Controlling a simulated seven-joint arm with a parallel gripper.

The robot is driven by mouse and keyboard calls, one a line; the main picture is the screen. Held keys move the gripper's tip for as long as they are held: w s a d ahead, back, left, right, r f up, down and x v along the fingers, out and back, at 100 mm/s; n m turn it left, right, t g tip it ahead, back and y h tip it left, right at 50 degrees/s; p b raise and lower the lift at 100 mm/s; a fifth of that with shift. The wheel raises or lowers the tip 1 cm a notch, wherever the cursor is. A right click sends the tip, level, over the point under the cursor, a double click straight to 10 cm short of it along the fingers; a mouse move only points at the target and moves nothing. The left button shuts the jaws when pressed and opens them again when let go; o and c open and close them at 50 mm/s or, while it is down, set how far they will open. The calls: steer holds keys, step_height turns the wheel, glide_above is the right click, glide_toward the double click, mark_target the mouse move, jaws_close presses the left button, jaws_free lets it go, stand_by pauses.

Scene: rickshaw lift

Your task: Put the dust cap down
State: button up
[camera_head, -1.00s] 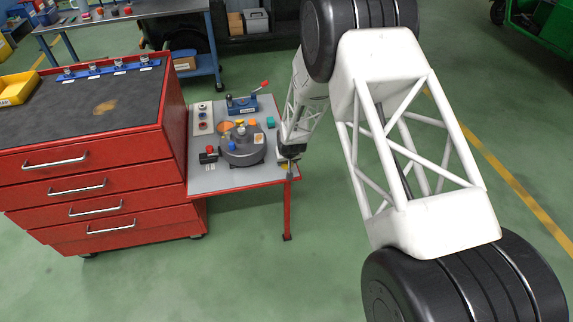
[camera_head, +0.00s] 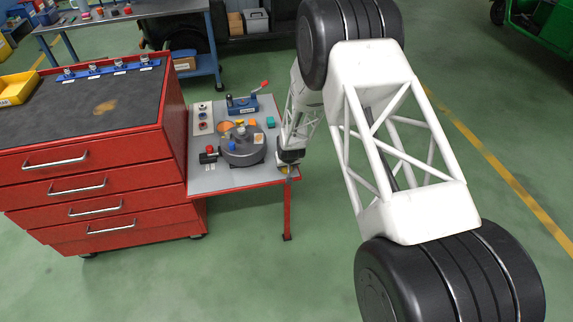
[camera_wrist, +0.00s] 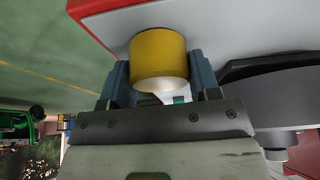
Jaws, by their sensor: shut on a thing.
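The dust cap (camera_wrist: 159,62) is a short yellow cylinder in the wrist view. It sits between the two blue-grey fingers of my gripper (camera_wrist: 161,80), which is shut on it. Past the cap, the grey top (camera_wrist: 205,20) of the red-edged side table fills the view; I cannot tell whether the cap touches it. In the head view my gripper (camera_head: 288,166) is low at the front right corner of this side table, and the cap is barely visible there.
On the side table stand a dark grey round housing (camera_head: 242,150) with coloured parts, a blue fixture with a red-tipped lever (camera_head: 243,104) and a teal block (camera_head: 270,122). A red drawer cabinet (camera_head: 90,180) adjoins on the left. Green floor lies to the right.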

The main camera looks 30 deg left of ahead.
steer(key=shift+f, duration=0.1)
steer(key=o, duration=0.9)
steer(key=shift+s+r, duration=0.1)
steer(key=shift+r, duration=0.45)
steer(key=v, duration=1.1)
steer(key=shift+d, duration=0.1)
steer(key=shift+d+r, duration=0.1)
stand_by(0.5)
